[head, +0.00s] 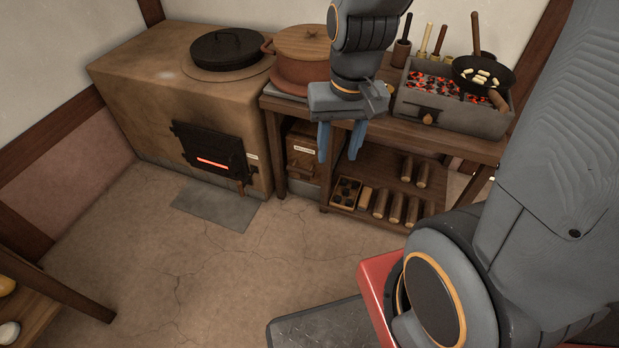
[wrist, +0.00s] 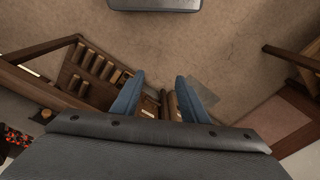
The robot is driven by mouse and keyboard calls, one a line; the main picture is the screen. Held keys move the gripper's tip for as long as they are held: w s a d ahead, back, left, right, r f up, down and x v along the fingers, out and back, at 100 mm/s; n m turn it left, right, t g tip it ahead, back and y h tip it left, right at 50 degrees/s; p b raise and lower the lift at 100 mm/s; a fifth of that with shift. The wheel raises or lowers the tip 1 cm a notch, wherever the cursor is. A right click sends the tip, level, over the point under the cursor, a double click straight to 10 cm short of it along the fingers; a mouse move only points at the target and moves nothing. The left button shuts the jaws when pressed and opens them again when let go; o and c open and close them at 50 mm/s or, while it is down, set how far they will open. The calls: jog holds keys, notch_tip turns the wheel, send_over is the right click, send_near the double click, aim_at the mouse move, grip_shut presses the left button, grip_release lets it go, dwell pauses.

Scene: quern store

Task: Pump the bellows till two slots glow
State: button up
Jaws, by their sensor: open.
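The clay stove (head: 140,85) stands at the back left. Its dark iron door (head: 208,150) shows one glowing orange slot (head: 213,163); other slots are too small to make out. A short wooden handle (head: 241,187) sits at the door's lower right. My gripper (head: 338,158) points down in front of the bench, open and empty. In the wrist view its blue fingers (wrist: 160,78) are apart, with wooden parts visible beyond them.
The bench (head: 330,108) bears a lidded clay pot (head: 300,45) and a grill of glowing coals (head: 450,117) with a pan (head: 482,72). Its lower shelf holds several wooden rolls (head: 396,207) and a divided box (head: 345,193). A grey floor plate (head: 215,205) lies before the stove. Open floor is in front.

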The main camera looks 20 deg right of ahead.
jog(key=w+a+f+m+t+b, duration=0.2)
jog(key=w+a+f+m+b, duration=0.15)
jog(key=w+f+b, duration=0.5)
jog(key=w+a+f+m+t+b, duration=0.2)
jog(key=w+f+m+b, duration=0.25)
jog(key=w+f, duration=0.65)
jog(key=m+t+h+b, duration=0.5)
jog(key=m+b, duration=0.5)
jog(key=b, duration=1)
send_over(301, 173)
jog(key=s+a, duration=0.6)
jog(key=s, duration=0.1)
notch_tip(301, 173, down, 25)
notch_tip(301, 173, down, 12)
jog(key=w+d+m+t+h+b, duration=0.3)
jog(key=m+h+b, duration=0.25)
jog(key=b, duration=0.55)
jog(key=shift+y, duration=0.45)
jog(key=b+x, duration=0.3)
jog(key=x, duration=0.3)
jog(key=shift+w+d+f, duration=0.15)
jog(key=shift+w, duration=0.1)
grip_shut()
